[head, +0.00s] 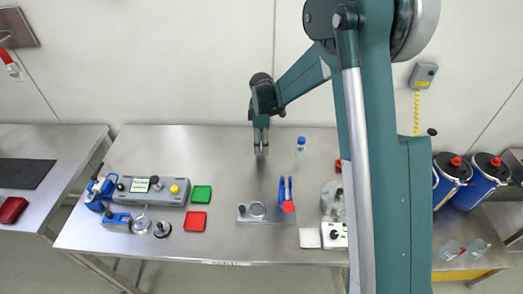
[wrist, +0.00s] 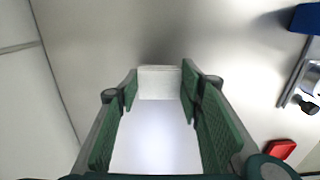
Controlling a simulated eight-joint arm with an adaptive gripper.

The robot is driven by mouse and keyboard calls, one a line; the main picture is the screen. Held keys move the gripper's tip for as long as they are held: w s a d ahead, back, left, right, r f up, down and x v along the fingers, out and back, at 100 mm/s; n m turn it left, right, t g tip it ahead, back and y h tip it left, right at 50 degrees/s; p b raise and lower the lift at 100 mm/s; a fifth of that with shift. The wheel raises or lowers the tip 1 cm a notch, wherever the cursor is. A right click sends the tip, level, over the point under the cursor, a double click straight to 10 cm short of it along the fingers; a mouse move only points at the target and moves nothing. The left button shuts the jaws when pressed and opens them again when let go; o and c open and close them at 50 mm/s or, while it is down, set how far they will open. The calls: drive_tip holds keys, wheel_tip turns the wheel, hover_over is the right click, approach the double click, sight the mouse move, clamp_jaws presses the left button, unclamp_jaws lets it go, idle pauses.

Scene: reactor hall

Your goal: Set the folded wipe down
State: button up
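The folded wipe (wrist: 160,85) is a white block-like piece between the two green-padded fingers of my gripper (wrist: 160,95) in the wrist view. The pads meet its sides, so my gripper is shut on it. In the head view my gripper (head: 261,148) points down over the back middle of the steel table (head: 230,150). The wipe is too small there to make out clearly, and I cannot tell whether it touches the table.
A blue-capped bottle (head: 300,145) stands just right of my gripper. Green (head: 201,194) and red (head: 195,221) pads and a grey device (head: 150,190) lie front left. A plate with a ring (head: 257,211) is in front. Bare steel surrounds my gripper on the left.

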drive_tip(key=shift+f, duration=1.85)
drive_tip(key=shift+f, duration=0.2)
drive_tip(key=o, duration=0.7)
drive_tip(key=shift+c, duration=0.2)
drive_tip(key=shift+r, duration=0.15)
wheel_tip(320, 180, up, 12)
drive_tip(key=shift+r, duration=0.1)
